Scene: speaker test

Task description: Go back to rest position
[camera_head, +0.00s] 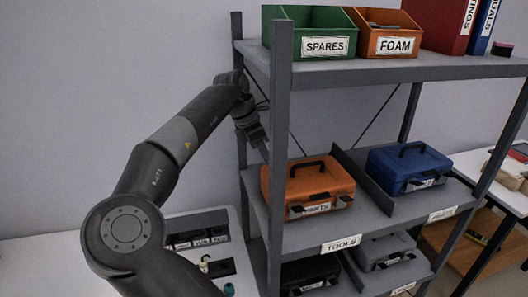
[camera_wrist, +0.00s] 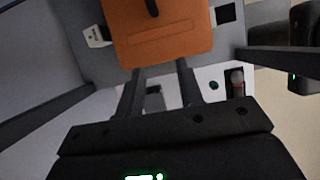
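My arm reaches up from the bottom left to the left side of a grey shelf unit (camera_head: 279,110). My gripper (camera_head: 262,145) is at the shelf's left end, partly hidden behind the front post, beside and above an orange case (camera_head: 308,184). In the wrist view my gripper's two fingers (camera_wrist: 160,68) stand apart with nothing held between them. The orange case (camera_wrist: 168,42) shows beyond the fingertips. It sits closed on the middle shelf, and no contact with my fingers is clear.
A blue case (camera_head: 408,170) stands to the right on the middle shelf, past a divider. Green (camera_head: 320,22) and orange bins (camera_head: 390,28) are on the top shelf. Dark and grey cases sit below. A white table (camera_head: 60,270) stands left of the shelf. Open space lies before the wall at left.

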